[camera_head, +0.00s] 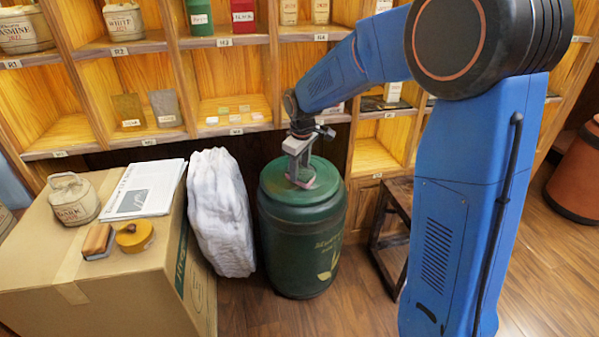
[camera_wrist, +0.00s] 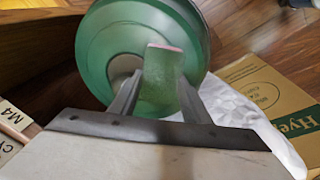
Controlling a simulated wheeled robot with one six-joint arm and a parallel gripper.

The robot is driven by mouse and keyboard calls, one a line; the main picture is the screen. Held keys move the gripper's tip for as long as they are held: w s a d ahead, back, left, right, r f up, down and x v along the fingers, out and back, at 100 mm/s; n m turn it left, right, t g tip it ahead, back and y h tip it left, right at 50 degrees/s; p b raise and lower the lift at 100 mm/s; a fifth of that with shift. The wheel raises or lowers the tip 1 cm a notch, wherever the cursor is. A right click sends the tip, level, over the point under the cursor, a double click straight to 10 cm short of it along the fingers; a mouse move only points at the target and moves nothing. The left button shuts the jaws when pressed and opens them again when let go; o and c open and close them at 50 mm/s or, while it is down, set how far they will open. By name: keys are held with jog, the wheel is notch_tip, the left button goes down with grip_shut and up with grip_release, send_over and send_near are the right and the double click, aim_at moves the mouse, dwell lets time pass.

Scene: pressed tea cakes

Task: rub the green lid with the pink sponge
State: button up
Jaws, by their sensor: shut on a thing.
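The green lid (camera_head: 275,182) tops a dark green barrel (camera_head: 300,245) that stands upright on the floor, with yellowish lettering and a leaf mark. The lid also shows as a round green disc in the wrist view (camera_wrist: 105,50). My gripper (camera_head: 300,178) points down over the lid, with its fingers shut on the sponge (camera_wrist: 163,75). In the wrist view the sponge has a green upper face and a pink far edge. In the head view only a small pinkish strip shows at the lid's top, and the sponge appears to lie on or just above the lid.
A white wrapped bundle (camera_head: 220,212) stands close left of the barrel, beside a cardboard box (camera_head: 120,290) bearing a sack, papers, a brown block and a yellow tin. Wooden shelves (camera_head: 150,47) rise behind. A dark wooden stool (camera_head: 392,225) stands right of the barrel.

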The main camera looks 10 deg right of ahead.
aim_at(300, 174)
jog(key=shift+v, duration=2.1)
jog(key=shift+v, duration=1.45)
